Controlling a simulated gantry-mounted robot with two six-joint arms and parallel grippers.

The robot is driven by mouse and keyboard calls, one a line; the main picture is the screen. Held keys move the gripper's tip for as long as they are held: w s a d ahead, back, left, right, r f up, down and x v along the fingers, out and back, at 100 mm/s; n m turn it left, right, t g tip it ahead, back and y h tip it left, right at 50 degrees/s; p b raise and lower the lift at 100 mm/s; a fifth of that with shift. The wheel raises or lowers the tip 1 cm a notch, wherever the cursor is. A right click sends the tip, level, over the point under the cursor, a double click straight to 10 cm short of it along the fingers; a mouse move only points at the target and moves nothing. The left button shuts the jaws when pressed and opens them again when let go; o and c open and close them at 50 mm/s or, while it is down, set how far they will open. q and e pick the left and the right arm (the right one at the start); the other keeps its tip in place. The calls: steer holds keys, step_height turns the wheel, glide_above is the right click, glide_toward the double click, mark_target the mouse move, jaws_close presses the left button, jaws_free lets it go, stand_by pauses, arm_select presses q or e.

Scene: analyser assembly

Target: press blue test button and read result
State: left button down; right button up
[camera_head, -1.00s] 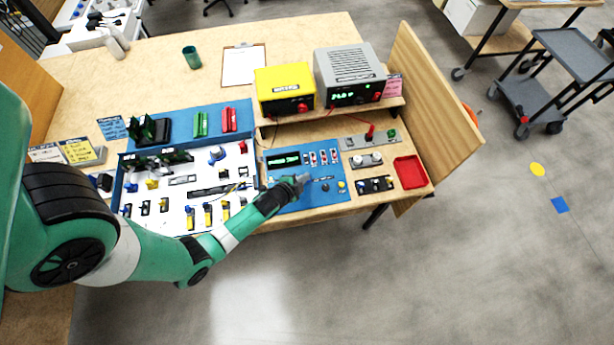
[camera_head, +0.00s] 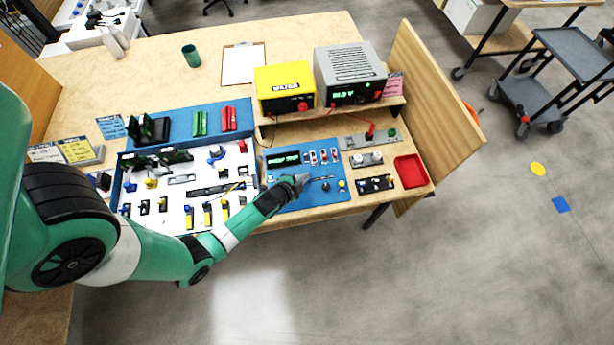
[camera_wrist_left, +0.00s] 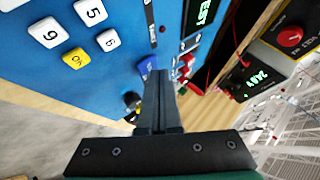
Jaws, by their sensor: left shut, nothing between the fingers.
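The blue test panel (camera_head: 310,200) lies at the front of the bench in the head view. My left gripper (camera_head: 304,179) reaches over it from the left, shut and empty. In the left wrist view the closed fingertips (camera_wrist_left: 161,74) are right at a blue button (camera_wrist_left: 148,64) and partly cover it; whether they touch it I cannot tell. The panel's dark display (camera_head: 283,158) shows green text; in the left wrist view the display (camera_wrist_left: 207,12) is cut off by the edge, with the letters "EST" visible. My right gripper is not in view.
A keypad with white keys (camera_wrist_left: 91,11) and a yellow OK key (camera_wrist_left: 76,58) is on the panel. A yellow box (camera_head: 284,88) and a grey meter (camera_head: 349,75) stand on a shelf behind. A parts tray (camera_head: 165,215) lies left, a red tray (camera_head: 410,171) right.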

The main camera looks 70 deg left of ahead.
arm_select(q)
steer(key=shift+a+f+b, duration=0.1)
steer(key=shift+f+b, duration=0.2)
steer(key=shift+f, duration=0.05)
stand_by(0.4)
stand_by(0.3)
steer(key=shift+d+r+p, duration=0.2)
steer(key=shift+r+p, duration=0.55)
steer(key=shift+r, duration=0.05)
steer(key=r+p, duration=0.2)
steer(key=d+r+p, duration=0.1)
steer(key=r+p, duration=0.1)
steer(key=r, duration=0.1)
steer(key=shift+s, duration=0.1)
stand_by(0.5)
